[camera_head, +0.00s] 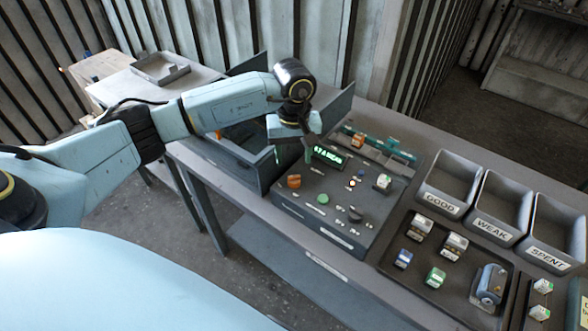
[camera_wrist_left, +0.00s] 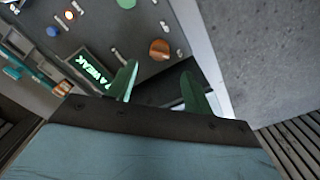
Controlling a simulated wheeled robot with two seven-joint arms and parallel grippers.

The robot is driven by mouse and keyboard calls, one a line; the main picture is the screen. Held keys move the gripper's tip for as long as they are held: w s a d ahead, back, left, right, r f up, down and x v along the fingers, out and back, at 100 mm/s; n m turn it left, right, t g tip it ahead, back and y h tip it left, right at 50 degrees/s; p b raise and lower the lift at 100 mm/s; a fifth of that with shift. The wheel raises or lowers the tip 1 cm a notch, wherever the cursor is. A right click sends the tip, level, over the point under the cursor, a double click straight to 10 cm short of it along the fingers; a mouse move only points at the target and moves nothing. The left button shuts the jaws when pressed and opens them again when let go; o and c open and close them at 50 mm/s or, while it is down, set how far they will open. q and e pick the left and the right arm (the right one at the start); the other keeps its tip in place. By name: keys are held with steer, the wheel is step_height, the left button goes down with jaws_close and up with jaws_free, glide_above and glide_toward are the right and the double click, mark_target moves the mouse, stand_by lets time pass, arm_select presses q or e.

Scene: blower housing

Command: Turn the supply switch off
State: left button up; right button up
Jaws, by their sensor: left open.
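A grey control box (camera_head: 330,232) stands on the bench, with an orange knob (camera_head: 294,181), a green button (camera_head: 323,199), a dark knob (camera_head: 355,214) and a lit green display (camera_head: 328,155). I cannot read which control is the supply switch. My left gripper (camera_head: 293,155) is open and empty above the rear left edge of the box, pointing down. In the left wrist view the orange knob (camera_wrist_left: 159,49) lies just beyond the space between the open fingertips (camera_wrist_left: 158,72), apart from them. My right gripper is not in view.
A dark open-topped bin (camera_head: 228,152) stands left of the box. Bins labelled GOOD (camera_head: 441,208), WEAK (camera_head: 491,233) and SPENT (camera_head: 548,261) stand at right. A tray (camera_head: 420,282) with several small parts lies before them. A teal rail (camera_head: 385,147) runs behind the box.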

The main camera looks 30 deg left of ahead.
mark_target(294, 176)
arm_select(q)
step_height(294, 176, down, 6)
steer(key=shift+f+p, duration=0.15)
steer(key=shift+p, duration=0.15)
steer(key=c, duration=1)
